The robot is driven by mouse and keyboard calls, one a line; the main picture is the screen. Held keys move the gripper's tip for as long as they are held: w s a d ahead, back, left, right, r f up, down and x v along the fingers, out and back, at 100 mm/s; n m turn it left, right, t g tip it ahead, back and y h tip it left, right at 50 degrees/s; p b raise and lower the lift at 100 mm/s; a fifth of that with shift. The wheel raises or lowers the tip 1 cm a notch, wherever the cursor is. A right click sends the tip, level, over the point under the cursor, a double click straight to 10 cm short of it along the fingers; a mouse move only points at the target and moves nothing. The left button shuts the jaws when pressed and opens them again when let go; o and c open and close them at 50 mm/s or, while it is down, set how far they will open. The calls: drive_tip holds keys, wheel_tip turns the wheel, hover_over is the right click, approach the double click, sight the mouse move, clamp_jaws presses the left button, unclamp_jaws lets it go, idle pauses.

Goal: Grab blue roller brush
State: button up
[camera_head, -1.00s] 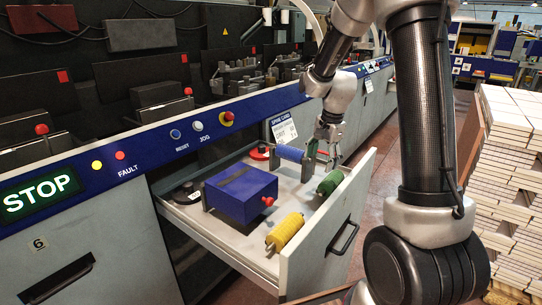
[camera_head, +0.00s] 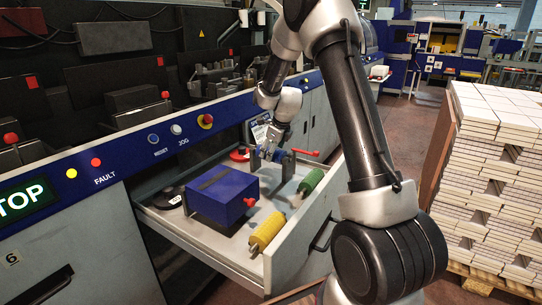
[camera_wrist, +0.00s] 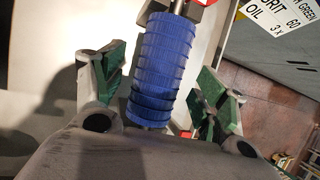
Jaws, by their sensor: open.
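The blue roller brush (camera_head: 279,156) sits at the back of the open drawer (camera_head: 223,227), partly hidden by my gripper. My gripper (camera_head: 272,141) is directly over it, coming down from above. In the wrist view the ribbed blue roller brush (camera_wrist: 161,65) lies lengthwise between the two spread green-padded fingers of my gripper (camera_wrist: 157,82). The fingers are open, one on each side, with a visible gap on the right.
A blue box (camera_head: 222,193) with a red knob stands in the drawer. A green roller brush (camera_head: 311,182) and a yellow one (camera_head: 267,230) lie along the drawer front. A red-handled item (camera_head: 306,153) is behind. Stacked boards (camera_head: 490,180) stand at right.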

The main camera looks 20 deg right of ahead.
drive_tip(key=shift+x, duration=0.85)
drive_tip(key=c, duration=1.2)
drive_tip(key=shift+r, duration=0.1)
drive_tip(key=shift+c, duration=0.2)
